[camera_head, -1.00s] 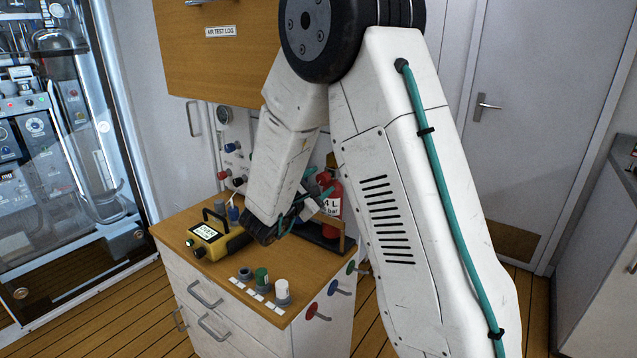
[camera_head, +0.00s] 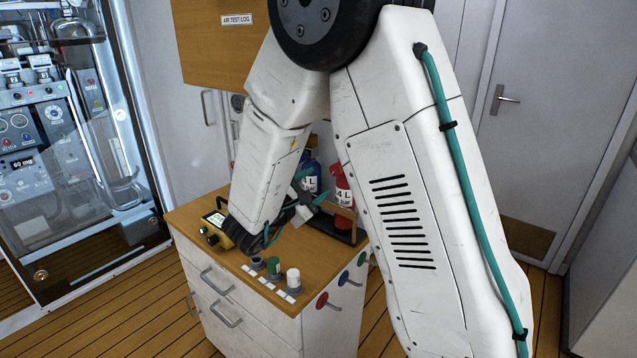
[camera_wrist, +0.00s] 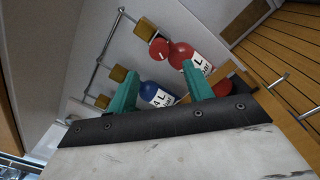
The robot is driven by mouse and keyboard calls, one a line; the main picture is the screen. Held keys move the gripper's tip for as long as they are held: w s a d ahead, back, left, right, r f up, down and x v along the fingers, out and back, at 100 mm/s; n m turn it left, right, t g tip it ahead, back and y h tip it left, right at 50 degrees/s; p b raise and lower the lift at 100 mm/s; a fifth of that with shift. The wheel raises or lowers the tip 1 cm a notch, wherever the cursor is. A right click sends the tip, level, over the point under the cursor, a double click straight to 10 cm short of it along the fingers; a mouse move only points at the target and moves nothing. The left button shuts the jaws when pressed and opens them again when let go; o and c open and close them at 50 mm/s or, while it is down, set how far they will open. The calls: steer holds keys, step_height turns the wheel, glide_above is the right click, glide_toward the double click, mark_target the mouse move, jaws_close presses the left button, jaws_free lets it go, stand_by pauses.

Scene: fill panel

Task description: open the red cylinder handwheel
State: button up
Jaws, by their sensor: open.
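The red cylinder (camera_head: 342,196) stands upright in a rack at the back of the bench, its top partly behind my arm in the head view. In the wrist view the red cylinder (camera_wrist: 181,53) lies tilted across the picture, with a round red handwheel (camera_wrist: 159,49) at its upper left. My gripper (camera_wrist: 160,68) has two teal fingers, open and apart with nothing held between them. The handwheel appears beyond the fingertips, roughly between them, with no contact visible. The right finger covers part of the red cylinder.
A blue cylinder (camera_head: 311,174) stands left of the red one; it also shows between the fingers (camera_wrist: 156,94). A yellow instrument (camera_head: 214,229) sits by my forearm. Caps (camera_head: 293,277) stand at the bench front. A wooden cabinet (camera_head: 222,50) hangs above.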

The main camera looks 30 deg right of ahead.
mark_target(334, 171)
steer(key=w+d+m, duration=0.1)
steer(key=d+m, duration=0.2)
steer(key=m, duration=0.7)
steer(key=w+d+m, duration=0.1)
steer(key=d+m, duration=0.2)
steer(key=m, duration=0.7)
steer(key=w+d+m, duration=0.1)
steer(key=d+m, duration=0.1)
steer(key=m, duration=0.8)
steer(key=shift+w+d+r, duration=0.15)
steer(key=shift+w+d, duration=0.05)
steer(key=shift+d, duration=0.2)
